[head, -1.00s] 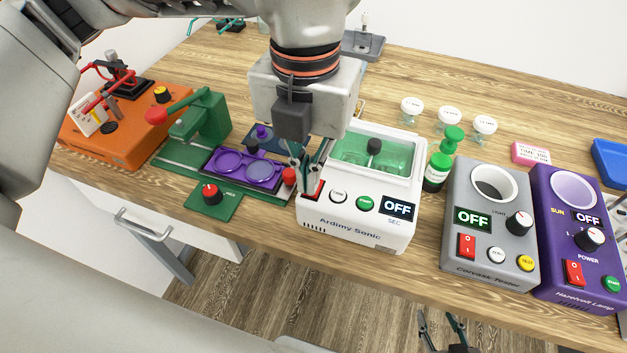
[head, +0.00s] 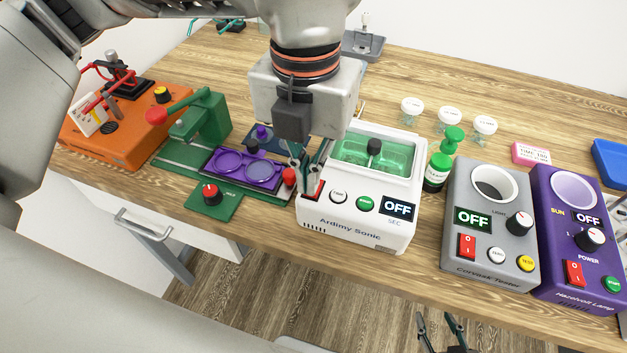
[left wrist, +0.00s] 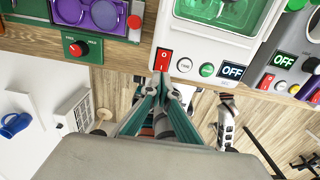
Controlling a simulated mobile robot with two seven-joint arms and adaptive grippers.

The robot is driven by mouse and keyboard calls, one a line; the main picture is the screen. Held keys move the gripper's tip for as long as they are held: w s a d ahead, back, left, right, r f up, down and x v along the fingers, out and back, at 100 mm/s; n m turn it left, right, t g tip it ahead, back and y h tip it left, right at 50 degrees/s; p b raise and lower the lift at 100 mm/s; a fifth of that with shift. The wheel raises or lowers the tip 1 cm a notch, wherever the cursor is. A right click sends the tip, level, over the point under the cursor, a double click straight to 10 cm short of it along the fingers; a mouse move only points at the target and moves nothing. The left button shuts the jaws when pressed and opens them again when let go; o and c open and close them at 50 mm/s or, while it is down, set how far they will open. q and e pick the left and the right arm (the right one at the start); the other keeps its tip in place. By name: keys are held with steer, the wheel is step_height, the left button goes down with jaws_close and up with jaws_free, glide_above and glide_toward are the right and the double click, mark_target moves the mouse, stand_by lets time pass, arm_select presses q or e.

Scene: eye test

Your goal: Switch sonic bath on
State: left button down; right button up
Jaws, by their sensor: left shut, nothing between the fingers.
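The sonic bath (head: 350,236) is a white box marked "Ardimy Sonic" with a green-tinted tank on top. Its display (head: 398,208) reads OFF. Its red rocker switch (head: 318,190) is at the left of its sloping front, partly hidden by my left gripper (head: 307,190) in the head view. The switch (left wrist: 163,59) shows clearly in the left wrist view. My left gripper is shut and empty, its tips at the switch's lower edge; I cannot tell if they touch. My right gripper (head: 440,328) is low at the bottom edge, apart from the table, with its fingers spread.
A green-and-purple fixture with a red knob (head: 211,194) stands left of the bath. A green bottle (head: 437,175), a grey tester (head: 485,262) and a purple lamp unit (head: 590,285) stand to the right. Several small jars (head: 449,117) stand behind.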

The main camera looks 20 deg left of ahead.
arm_select(q)
steer(key=shift+f+b, duration=0.3)
steer(key=shift+f, duration=0.15)
arm_select(e)
steer(key=shift+s+f, duration=0.25)
steer(key=shift+f, duration=0.4)
arm_select(q)
steer(key=shift+f+b, duration=0.4)
steer(key=shift+f, duration=0.25)
arm_select(e)
steer(key=shift+s+f, duration=0.1)
steer(key=shift+f, duration=0.35)
arm_select(q)
step_height(320, 180, up, 7)
steer(key=p, duration=0.3)
arm_select(e)
steer(key=r, duration=0.1)
steer(key=w+r, duration=0.1)
steer(key=r, duration=0.3)
steer(key=shift+w, duration=0.35)
arm_select(q)
steer(key=shift+s, duration=0.1)
arm_select(e)
steer(key=shift+s+f, duration=0.1)
steer(key=shift+s, duration=0.1)
